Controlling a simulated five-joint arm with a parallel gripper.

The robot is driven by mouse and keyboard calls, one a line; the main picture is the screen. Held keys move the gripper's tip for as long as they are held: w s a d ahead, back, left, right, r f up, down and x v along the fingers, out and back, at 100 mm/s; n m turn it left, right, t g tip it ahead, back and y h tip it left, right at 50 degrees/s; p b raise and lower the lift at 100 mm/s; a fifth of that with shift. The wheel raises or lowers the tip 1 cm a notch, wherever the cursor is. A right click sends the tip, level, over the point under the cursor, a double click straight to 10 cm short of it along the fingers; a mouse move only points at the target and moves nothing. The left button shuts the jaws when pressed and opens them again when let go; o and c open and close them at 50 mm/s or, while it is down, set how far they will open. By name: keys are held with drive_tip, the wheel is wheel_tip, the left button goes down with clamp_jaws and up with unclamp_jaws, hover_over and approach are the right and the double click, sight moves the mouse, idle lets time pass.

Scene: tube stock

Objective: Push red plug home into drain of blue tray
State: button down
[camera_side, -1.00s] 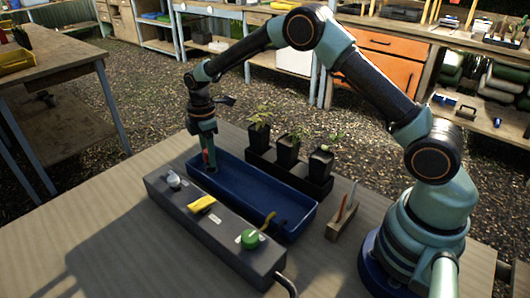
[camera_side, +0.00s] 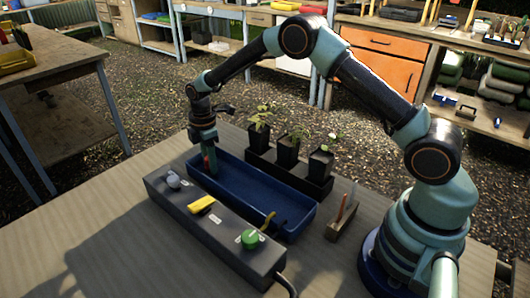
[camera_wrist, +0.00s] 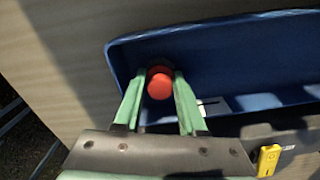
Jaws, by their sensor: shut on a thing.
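The blue tray (camera_side: 258,194) lies on the table and also shows in the wrist view (camera_wrist: 235,62). My gripper (camera_side: 211,170) points down into its far left end. The red plug (camera_wrist: 159,86) is between my two green fingers (camera_wrist: 158,90) in the wrist view, near the tray's end wall. My gripper is shut on it. In the side view only a sliver of red shows by the fingers. The drain is hidden, so I cannot tell whether the plug is over it or in it.
A grey control box (camera_side: 222,236) with a yellow switch (camera_side: 202,204) and green knob (camera_side: 250,238) runs along the tray's near side. Potted seedlings (camera_side: 288,152) stand in a black holder behind it. A small wooden block with tools (camera_side: 341,222) stands at the right.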

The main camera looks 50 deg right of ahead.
drive_tip(key=shift+s+f, duration=0.15)
drive_tip(key=shift+f, duration=0.5)
drive_tip(key=shift+c, duration=2)
unclamp_jaws()
drive_tip(key=shift+r, duration=0.1)
wheel_tip(320, 180, up, 13)
drive_tip(key=shift+w+r, duration=0.15)
drive_tip(key=shift+w, duration=0.1)
drive_tip(key=shift+d, duration=0.1)
